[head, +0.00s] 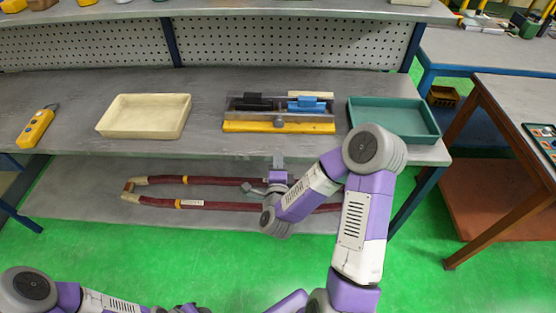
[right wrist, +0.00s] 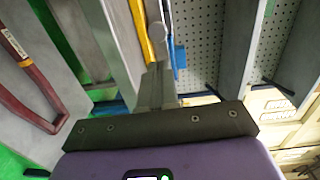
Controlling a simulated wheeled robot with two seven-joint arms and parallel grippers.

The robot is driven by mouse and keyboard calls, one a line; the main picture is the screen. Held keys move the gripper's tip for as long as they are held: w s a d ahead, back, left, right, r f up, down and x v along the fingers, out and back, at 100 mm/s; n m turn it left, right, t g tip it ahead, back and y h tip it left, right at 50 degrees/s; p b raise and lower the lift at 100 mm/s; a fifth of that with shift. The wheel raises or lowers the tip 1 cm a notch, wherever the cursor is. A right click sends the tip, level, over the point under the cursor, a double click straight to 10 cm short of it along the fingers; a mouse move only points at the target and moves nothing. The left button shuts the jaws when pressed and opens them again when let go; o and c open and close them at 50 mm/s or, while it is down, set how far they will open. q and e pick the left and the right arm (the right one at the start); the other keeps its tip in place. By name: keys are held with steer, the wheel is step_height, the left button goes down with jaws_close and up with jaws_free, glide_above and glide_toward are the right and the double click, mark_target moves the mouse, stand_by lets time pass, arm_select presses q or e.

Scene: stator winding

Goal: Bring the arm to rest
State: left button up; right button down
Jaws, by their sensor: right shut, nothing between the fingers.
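My right arm reaches in from the lower right and bends at the elbow over the bench's front edge. My right gripper (head: 278,162) is at that edge, in front of the yellow-based fixture (head: 260,126), and points towards the bench. It is shut and empty. In the right wrist view its closed fingers (right wrist: 157,88) show at the middle, with nothing between them. My left arm shows along the bottom left of the head view; its gripper is out of sight.
The bench (head: 215,100) carries a cream tray (head: 145,130), a green tray (head: 394,132) and a yellow handheld control (head: 36,128). A dark red coil (head: 230,181) lies on the lower shelf (head: 75,205), partly behind my right arm. A wooden table (head: 500,100) stands at right.

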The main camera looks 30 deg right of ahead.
stand_by(0.4)
steer(key=s+a+f+n+g+y, duration=0.2)
steer(key=a+f+n+g+y, duration=0.2)
steer(key=a+f+n+y, duration=0.85)
steer(key=s+a+f+n+g, duration=0.4)
steer(key=s+f+n+g, duration=0.1)
steer(key=s+f, duration=0.2)
steer(key=s+a+f+n+g+y+p, duration=0.1)
steer(key=s+a+f+n+g, duration=0.3)
steer(key=s+f, duration=0.4)
steer(key=shift+s+a+n+g, duration=0.35)
steer(key=shift+s+a+g, duration=0.15)
steer(key=shift+s, duration=0.7)
steer(key=shift+y, duration=0.25)
